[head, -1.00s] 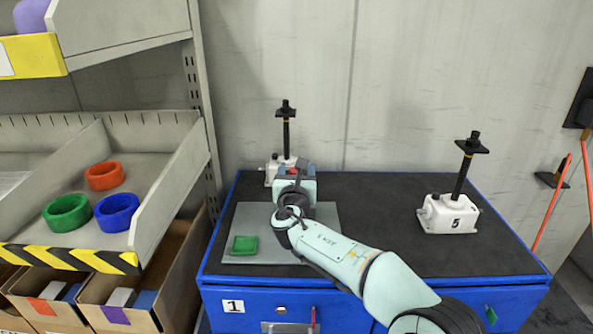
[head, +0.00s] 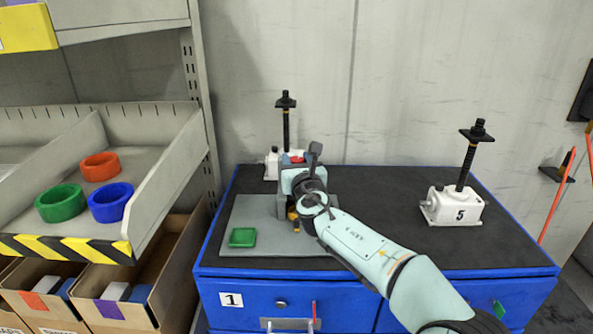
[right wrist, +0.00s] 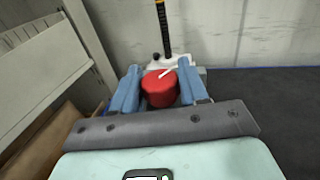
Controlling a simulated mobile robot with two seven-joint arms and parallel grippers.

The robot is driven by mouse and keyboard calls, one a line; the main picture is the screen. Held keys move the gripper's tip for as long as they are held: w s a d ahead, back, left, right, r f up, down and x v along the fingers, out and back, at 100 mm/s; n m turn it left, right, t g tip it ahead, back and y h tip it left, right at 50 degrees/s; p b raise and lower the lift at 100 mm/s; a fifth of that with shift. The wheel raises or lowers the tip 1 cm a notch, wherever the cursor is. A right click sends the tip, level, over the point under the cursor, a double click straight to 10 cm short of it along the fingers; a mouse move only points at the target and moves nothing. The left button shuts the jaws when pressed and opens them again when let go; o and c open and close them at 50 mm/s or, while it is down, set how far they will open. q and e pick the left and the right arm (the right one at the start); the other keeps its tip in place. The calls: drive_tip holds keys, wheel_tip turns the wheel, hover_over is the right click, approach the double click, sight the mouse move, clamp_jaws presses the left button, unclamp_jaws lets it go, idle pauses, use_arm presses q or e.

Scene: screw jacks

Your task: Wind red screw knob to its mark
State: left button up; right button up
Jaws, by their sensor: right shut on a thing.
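The red screw knob (right wrist: 159,90) sits between the two blue fingers of my right gripper (right wrist: 160,78) in the right wrist view. The gripper is shut on it. A white pointer line on the knob's top slants toward the upper right. In the head view only a little red (head: 297,159) shows past my right gripper (head: 294,161). A white jack base (head: 271,164) with an upright black threaded screw (head: 286,125) stands just behind the knob. The mark for the knob cannot be made out. My left gripper is not in view.
A white jack numbered 5 (head: 453,207) stands on the right of the black bench top (head: 385,190). Shelving (head: 165,180) with coloured rings stands close on the left.

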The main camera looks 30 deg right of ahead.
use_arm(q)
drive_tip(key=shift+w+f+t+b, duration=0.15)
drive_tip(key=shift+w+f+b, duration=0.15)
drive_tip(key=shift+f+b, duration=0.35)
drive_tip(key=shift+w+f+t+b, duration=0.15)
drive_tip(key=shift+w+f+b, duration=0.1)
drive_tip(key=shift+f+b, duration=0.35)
use_arm(e)
drive_tip(key=shift+f+n+t+y, duration=0.2)
drive_tip(key=shift+n+t+y, duration=0.2)
drive_tip(key=shift+n+y, duration=1.1)
use_arm(q)
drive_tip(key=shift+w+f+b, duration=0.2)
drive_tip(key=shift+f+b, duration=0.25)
drive_tip(key=shift+b, duration=0.1)
use_arm(e)
drive_tip(key=shift+a+n+y, duration=0.1)
drive_tip(key=shift+n+y, duration=0.2)
drive_tip(key=shift+y, duration=1)
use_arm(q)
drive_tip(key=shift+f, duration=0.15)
use_arm(e)
drive_tip(key=shift+n+y, duration=0.3)
drive_tip(key=shift+y, duration=0.2)
